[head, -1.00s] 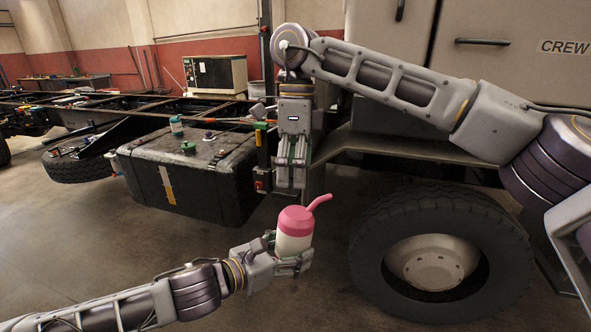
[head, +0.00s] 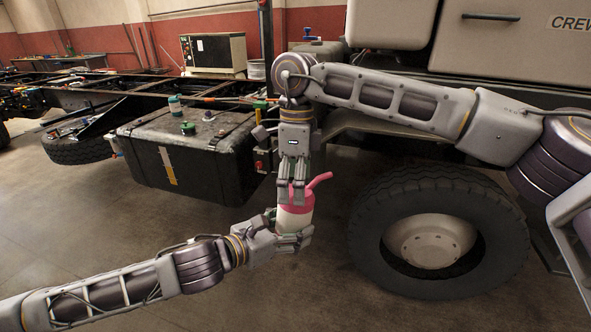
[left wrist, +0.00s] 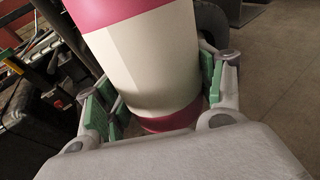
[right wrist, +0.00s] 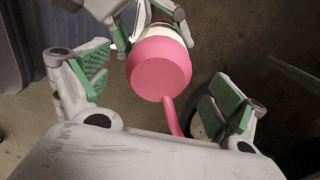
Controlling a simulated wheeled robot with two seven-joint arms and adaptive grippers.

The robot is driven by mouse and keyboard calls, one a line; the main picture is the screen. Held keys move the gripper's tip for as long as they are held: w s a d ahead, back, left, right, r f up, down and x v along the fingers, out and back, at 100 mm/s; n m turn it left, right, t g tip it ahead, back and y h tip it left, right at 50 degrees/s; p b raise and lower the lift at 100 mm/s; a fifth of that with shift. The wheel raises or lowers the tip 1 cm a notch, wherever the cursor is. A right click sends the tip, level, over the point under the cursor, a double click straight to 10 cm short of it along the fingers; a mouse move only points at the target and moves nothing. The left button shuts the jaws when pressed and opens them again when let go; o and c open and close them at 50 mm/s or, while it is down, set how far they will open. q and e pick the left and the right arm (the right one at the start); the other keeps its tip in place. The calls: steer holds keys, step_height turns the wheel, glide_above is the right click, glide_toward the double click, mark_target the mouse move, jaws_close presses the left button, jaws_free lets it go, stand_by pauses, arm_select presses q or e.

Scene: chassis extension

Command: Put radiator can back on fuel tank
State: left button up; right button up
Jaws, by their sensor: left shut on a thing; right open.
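The radiator can (head: 294,221) is white with a pink top and a bent pink spout. My left gripper (head: 290,241) is shut on its white body and holds it upright in the air, in front of the truck. It also fills the left wrist view (left wrist: 150,65). My right gripper (head: 297,192) points down right above the can, fingers open. In the right wrist view the pink top (right wrist: 160,68) and spout show between and beyond the open fingers (right wrist: 160,100). The fuel tank (head: 205,160) is a black box at the chassis side, left of the can.
On the tank top stand a teal-capped item (head: 174,104) and a green cap (head: 188,128). The big front wheel (head: 440,233) is right of the can. Chassis rails (head: 90,95) run behind. Much of the tank top is bare.

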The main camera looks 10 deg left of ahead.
steer(key=shift+s+f, duration=0.15)
steer(key=shift+f, duration=0.75)
steer(key=shift+s+f, duration=0.1)
steer(key=shift+f, duration=0.75)
steer(key=c, duration=1.2)
arm_select(q)
steer(key=o, duration=2.1)
steer(key=shift+c, duration=0.2)
arm_select(e)
steer(key=shift+c, duration=0.6)
arm_select(q)
steer(key=shift+f, duration=0.1)
